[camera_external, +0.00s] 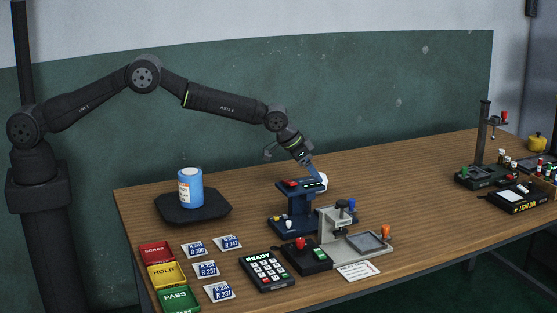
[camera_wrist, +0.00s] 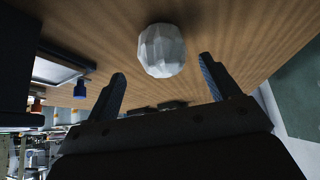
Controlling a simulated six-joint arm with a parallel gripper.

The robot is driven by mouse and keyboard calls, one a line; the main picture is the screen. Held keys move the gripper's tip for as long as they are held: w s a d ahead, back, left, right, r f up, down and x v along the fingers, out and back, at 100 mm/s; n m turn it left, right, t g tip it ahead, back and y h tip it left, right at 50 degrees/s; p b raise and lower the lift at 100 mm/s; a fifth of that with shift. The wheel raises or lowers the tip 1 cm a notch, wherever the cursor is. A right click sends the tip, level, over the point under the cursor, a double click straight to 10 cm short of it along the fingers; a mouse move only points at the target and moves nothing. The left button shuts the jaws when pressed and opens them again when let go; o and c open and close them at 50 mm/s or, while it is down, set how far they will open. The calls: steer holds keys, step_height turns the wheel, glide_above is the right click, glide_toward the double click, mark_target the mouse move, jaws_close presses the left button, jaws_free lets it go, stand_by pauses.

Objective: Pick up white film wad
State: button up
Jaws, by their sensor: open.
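The white film wad is a faceted, roundish white lump. In the wrist view the wad (camera_wrist: 162,50) is over the wooden table, just beyond and between my fingertips. In the external view only part of the wad (camera_external: 323,181) shows, behind the blue device and close to my gripper (camera_external: 316,180). My gripper also shows in the wrist view (camera_wrist: 160,82), with its two dark fingers spread apart and nothing between them. I cannot tell from these views whether the fingertips touch the wad.
A blue device (camera_external: 294,221) stands right in front of my gripper, with a grey press (camera_external: 327,225) beside it. A blue and white canister (camera_external: 190,188) stands on a black pad at left. The wooden table (camera_external: 420,190) is clear to the right, before the light box (camera_external: 517,199).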

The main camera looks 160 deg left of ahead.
steer(key=x, duration=0.3)
steer(key=shift+s+f, duration=0.25)
steer(key=shift+s, duration=0.1)
steer(key=shift+x, duration=0.9)
steer(key=shift+w, duration=0.1)
steer(key=c, duration=1.1)
